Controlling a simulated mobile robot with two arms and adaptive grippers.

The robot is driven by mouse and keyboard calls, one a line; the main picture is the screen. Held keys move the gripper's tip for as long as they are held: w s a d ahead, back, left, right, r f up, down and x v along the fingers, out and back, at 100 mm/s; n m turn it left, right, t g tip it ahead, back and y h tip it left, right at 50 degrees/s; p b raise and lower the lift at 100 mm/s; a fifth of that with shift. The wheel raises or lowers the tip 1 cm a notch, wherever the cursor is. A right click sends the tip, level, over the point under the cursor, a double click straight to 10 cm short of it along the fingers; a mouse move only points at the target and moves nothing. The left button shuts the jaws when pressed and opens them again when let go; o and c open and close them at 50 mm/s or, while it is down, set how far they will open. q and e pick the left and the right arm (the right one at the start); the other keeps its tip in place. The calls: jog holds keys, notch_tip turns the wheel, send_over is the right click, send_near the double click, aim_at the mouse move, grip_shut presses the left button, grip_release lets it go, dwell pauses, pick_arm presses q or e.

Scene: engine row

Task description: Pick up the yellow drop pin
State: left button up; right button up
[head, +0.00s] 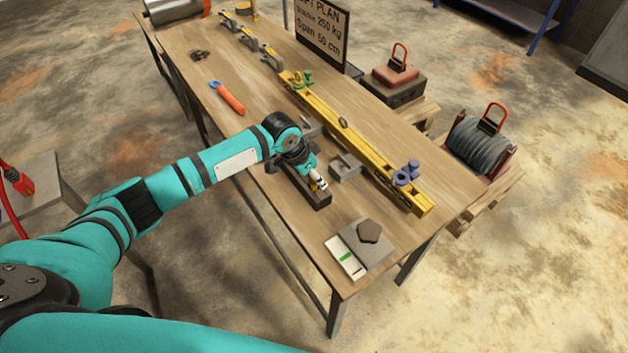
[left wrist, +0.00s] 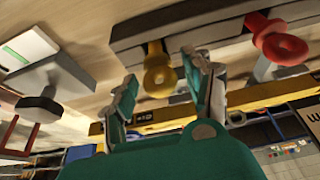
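In the head view, my left gripper (head: 317,181) is low over the dark block (head: 318,200), and the yellow pin is hidden by my arm and gripper. My right gripper is not in view.
A grey bracket (head: 345,168) stands close to the right of my left gripper. A long yellow beam (head: 355,148) lies behind it. A grey plate with a dark lump (head: 368,231) and a white-green card (head: 344,256) lie near the table's front corner. An orange-handled tool (head: 230,99) lies further left.

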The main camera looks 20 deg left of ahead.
pick_arm(q)
jog(key=c, duration=0.9)
grip_shut()
